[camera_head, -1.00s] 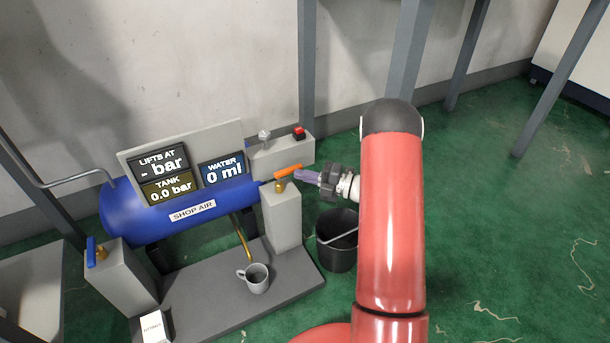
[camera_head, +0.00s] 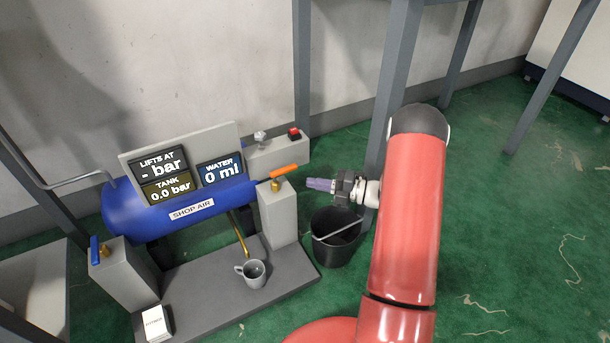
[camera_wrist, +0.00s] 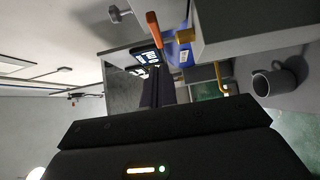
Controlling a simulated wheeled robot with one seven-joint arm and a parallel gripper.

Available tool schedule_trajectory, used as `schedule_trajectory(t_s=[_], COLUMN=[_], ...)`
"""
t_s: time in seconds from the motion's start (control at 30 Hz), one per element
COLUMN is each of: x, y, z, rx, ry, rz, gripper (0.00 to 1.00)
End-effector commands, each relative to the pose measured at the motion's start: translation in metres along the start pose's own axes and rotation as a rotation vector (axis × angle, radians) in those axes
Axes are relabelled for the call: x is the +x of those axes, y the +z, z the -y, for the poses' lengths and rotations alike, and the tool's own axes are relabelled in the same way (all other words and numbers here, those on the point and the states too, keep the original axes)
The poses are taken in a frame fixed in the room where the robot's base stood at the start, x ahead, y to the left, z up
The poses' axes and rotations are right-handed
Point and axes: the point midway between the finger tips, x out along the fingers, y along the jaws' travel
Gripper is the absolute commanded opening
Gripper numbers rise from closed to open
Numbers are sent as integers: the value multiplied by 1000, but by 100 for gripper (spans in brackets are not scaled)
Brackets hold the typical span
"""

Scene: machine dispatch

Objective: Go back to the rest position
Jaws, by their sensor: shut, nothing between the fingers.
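My gripper (camera_head: 312,184) is in the head view, shut and empty, pointing left. It is above the black bucket and a little right of the orange valve handle (camera_head: 285,171), with a clear gap between them. In the wrist view my gripper (camera_wrist: 158,75) shows its dark fingers together, and the orange handle (camera_wrist: 154,29) stands just beyond them to the upper left. My red arm fills the right middle of the head view.
A blue air tank (camera_head: 150,222) with display panels stands on a grey base (camera_head: 205,297). A grey mug (camera_head: 254,274) sits on that base. A black bucket (camera_head: 336,251) is on the floor below my gripper. Table legs stand behind. Green floor is open at right.

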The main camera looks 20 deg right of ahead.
Motion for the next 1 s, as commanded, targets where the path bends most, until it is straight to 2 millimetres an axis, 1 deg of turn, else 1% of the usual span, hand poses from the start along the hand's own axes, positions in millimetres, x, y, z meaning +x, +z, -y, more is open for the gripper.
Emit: schedule_trajectory(t_s=[0.03,0.1,0.2,0.3,0.4,0.5,0.6,0.67,0.77,0.87,0.9,0.97,1.0], x=[-13,-29,-47,-60,-68,-71,-71,-69,-58,-40,-32,-22,-17], y=[0,0,0,0,0,-1,-1,-3,-12,-34,-46,-66,-80], z=[0,0,1,1,1,2,1,-4,-25,-60,-77,-100,-114], rx=[2,2,3,3,4,4,2,-16,-108,-297,-394,-552,-659], ry=[0,1,0,1,1,1,0,-7,-43,-106,-135,-174,-198], rz=[3,2,0,-1,-2,-3,-5,-16,-76,-196,-258,-359,-430], gripper=[0,0,0,0,0,0,0,0,0,0,0,0,0])
